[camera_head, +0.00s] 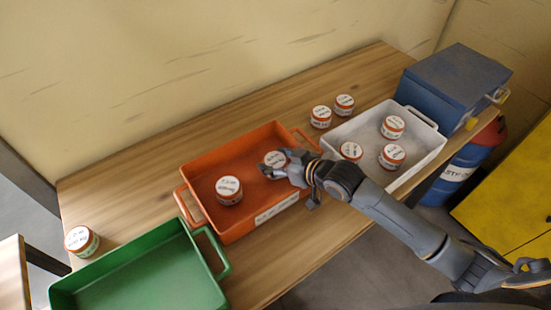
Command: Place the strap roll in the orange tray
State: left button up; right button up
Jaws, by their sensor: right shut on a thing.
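The orange tray (205,212) sits on the wooden table, between a green tray and a white one. My right gripper (283,170) reaches in from the right over the orange tray and is shut on a strap roll (274,157), a short round piece with a white labelled top. The fingers hide part of it. It is at or just above the tray floor; I cannot tell if it touches. A similar orange-and-white round piece (229,190) stands in the tray to its left. My left gripper is not in view.
The green tray (222,262) looks empty. The white tray (437,141) holds 3 similar pieces. Two pieces (321,116) stand behind it, and another (81,241) at the table's left. A blue box (455,82) stands at the right end.

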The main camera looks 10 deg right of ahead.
jog(key=o, duration=1.3)
jog(key=shift+r, duration=0.1)
jog(key=b+v, duration=0.1)
jog(key=v, duration=1.1)
